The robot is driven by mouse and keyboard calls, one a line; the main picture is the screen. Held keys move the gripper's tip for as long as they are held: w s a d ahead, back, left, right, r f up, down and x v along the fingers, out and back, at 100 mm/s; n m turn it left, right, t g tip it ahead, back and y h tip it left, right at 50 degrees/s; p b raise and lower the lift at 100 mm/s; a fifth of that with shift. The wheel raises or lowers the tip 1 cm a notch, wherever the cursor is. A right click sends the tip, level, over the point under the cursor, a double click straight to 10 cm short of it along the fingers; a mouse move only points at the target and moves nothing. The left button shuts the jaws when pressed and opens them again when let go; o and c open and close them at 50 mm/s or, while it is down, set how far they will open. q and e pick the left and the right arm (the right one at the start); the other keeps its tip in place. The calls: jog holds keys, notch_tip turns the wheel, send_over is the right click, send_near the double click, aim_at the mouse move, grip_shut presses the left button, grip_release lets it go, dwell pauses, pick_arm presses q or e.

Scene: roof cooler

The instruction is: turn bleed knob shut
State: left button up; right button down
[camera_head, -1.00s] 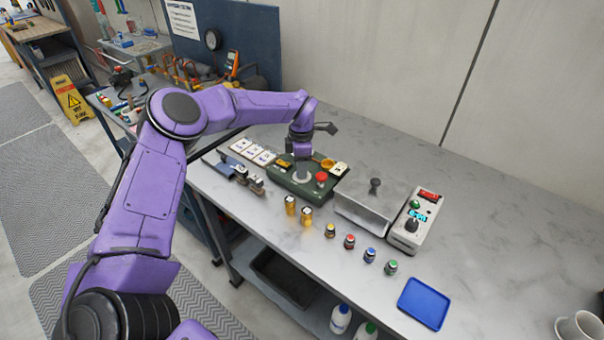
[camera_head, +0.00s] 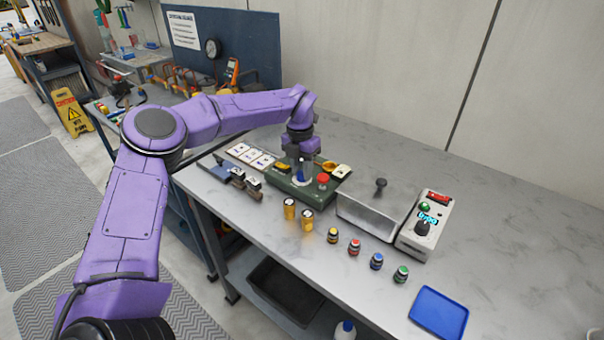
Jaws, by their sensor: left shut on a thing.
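A dark green box (camera_head: 329,194) sits on the grey bench, with a red mushroom button (camera_head: 323,179) and yellow parts on top. My left gripper (camera_head: 302,172) points down onto the top of this box. It is shut on the bleed knob, a small knob mostly hidden by the fingers. A small blue and pale patch shows just under the fingertips; its exact shape is too small to tell. My right gripper is not in view.
In front are two brass cylinders (camera_head: 290,208), several small bottles and a blue tray (camera_head: 438,313). The bench's right part is clear.

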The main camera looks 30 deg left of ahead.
aim_at(301, 172)
pick_arm(q)
jog(key=shift+s+f+n+b, duration=0.15)
jog(key=shift+n+b, duration=0.15)
jog(key=shift+n, duration=0.3)
jog(key=o, duration=1.1)
jog(key=shift+c, duration=0.2)
notch_tip(301, 172, up, 11)
jog(key=shift+a+f+b, duration=0.15)
jog(key=shift+a+b, duration=0.05)
jog(key=shift+b, duration=0.25)
jog(key=shift+f, duration=0.1)
